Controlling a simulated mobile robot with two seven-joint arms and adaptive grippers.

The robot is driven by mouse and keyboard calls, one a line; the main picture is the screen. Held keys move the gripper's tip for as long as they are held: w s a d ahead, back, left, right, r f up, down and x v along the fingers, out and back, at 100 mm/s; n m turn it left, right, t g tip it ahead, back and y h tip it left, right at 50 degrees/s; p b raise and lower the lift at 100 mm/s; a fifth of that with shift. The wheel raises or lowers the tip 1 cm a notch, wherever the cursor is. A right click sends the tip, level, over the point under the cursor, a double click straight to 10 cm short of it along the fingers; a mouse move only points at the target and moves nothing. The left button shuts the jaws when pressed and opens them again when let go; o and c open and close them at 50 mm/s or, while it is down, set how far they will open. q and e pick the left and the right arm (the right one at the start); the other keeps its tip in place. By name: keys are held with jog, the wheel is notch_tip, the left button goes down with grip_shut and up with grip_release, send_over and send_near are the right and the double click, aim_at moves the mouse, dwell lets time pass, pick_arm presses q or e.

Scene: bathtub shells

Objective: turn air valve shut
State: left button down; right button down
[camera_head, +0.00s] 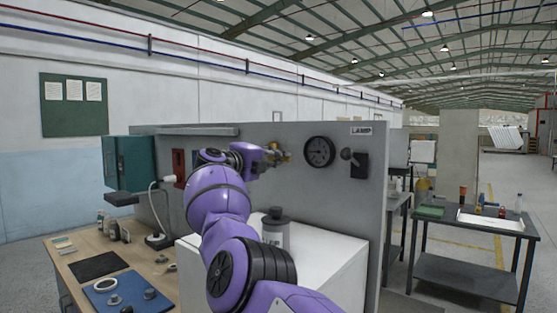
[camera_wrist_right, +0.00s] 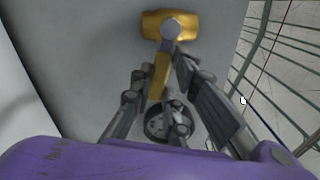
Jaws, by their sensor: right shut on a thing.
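The air valve has a brass body (camera_wrist_right: 190,22) on the grey panel and a yellow lever (camera_wrist_right: 160,75). In the wrist view the lever runs down from the grey hub, roughly crosswise to the body and toward the gauge. My right gripper (camera_wrist_right: 163,72) has its fingers on both sides of the lever and is shut on it. In the head view my right gripper (camera_head: 272,154) is at the valve (camera_head: 285,153), left of the gauge, and hides part of it. My left gripper is not in view.
A round black gauge (camera_head: 319,151) and a lamp switch (camera_head: 358,163) are on the panel (camera_head: 340,195) to the right. A wooden bench (camera_head: 70,262) with small parts is at the left.

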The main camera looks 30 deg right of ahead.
jog(key=shift+r+n, duration=0.6)
jog(key=shift+n, duration=0.5)
jog(key=c, duration=1.7)
grip_release()
jog(key=v, duration=1.2)
jog(key=shift+s+f, duration=0.1)
